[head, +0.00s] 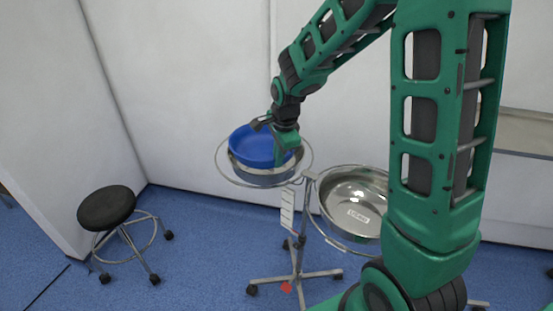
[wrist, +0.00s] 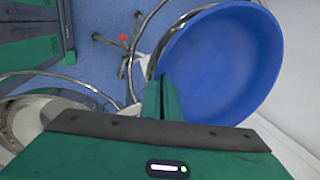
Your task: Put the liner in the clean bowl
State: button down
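The blue liner (head: 255,146) is a round blue basin at the left ring of a wheeled stand, over a steel bowl (head: 262,180). It sits high over that bowl; I cannot tell whether it rests in it. My gripper (head: 287,150) is at the liner's right rim, pointing down. In the wrist view the liner (wrist: 225,65) fills the right side, and my gripper's fingers (wrist: 163,95) are close together with its rim between them. The second steel bowl (head: 355,200), in the right ring, is empty and has a white label I cannot read surely.
The two-ring stand (head: 299,240) has a post and wheeled feet on the blue floor. A black stool (head: 107,207) stands at the left, well apart. White walls are close behind the stand. My arm covers the right bowl's right side.

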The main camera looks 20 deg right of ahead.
jog(key=shift+f, duration=0.6)
jog(key=c, duration=2)
grip_release()
jog(key=v, duration=1.3)
jog(key=shift+w+r, duration=0.1)
jog(key=shift+r, duration=0.05)
jog(key=shift+s+d+f+n+g, duration=0.4)
jog(key=shift+s+d+n, duration=1.65)
jog(key=shift+s, duration=2.9)
jog(key=shift+s+d+f+n+g, duration=0.4)
jog(key=shift+s+d+n, duration=1.65)
jog(key=shift+s, duration=2.95)
jog(key=shift+s+d+f+n+g, duration=0.4)
jog(key=shift+s+d+n, duration=1.65)
jog(key=shift+s, duration=2.9)
